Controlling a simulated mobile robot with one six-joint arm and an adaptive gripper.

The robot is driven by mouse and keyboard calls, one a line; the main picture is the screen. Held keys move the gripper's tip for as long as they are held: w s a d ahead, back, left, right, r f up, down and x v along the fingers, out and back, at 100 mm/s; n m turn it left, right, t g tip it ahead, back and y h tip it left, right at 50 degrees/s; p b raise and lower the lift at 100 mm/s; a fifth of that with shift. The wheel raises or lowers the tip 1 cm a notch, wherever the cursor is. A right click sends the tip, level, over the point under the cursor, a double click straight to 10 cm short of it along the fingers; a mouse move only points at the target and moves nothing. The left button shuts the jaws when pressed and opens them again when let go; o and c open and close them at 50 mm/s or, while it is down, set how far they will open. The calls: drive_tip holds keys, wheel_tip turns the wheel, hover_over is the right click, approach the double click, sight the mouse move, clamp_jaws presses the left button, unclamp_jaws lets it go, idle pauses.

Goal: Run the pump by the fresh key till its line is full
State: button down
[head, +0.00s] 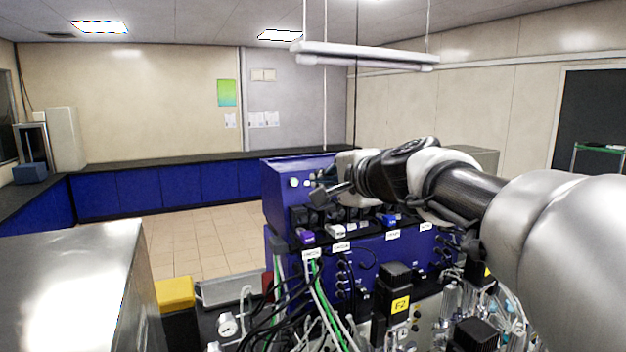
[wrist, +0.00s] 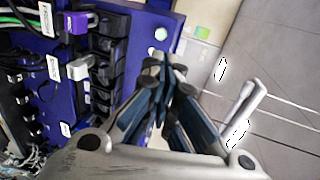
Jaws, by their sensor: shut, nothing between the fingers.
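A blue bioreactor cabinet (head: 283,205) stands in the middle of the head view. A row of black pump heads runs along its front, one with a purple clip (head: 306,237) and one with a white clip (head: 337,231). In the wrist view they are on the left, with the purple clip (wrist: 76,23) and white clip (wrist: 79,68). A round pale key (head: 294,182) sits on the upper panel; a pale round key (wrist: 161,34) also shows beyond my fingertips in the wrist view. My gripper (head: 322,196) is shut and empty before this panel (wrist: 168,68). Contact and key lettering cannot be made out.
Cables and tubes (head: 318,310) crowd the cabinet's lower front, with a yellow-tagged motor (head: 397,290) among them. A steel surface (head: 70,270) is at lower left. A lamp (head: 365,55) hangs above. The tiled floor (head: 200,245) is open behind.

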drive_tip(key=shift+p+x, duration=0.35)
drive_tip(key=shift+x, duration=4.1)
drive_tip(key=shift+w+a, duration=0.1)
drive_tip(key=shift+w, duration=0.05)
drive_tip(key=shift+p+x, duration=0.3)
drive_tip(key=shift+x, duration=1.1)
drive_tip(key=shift+b+v, duration=0.5)
drive_tip(key=shift+v, duration=0.95)
drive_tip(key=b, duration=0.2)
approach(298, 181)
drive_tip(key=shift+s+d+r, duration=0.15)
drive_tip(key=shift+s+d, duration=0.3)
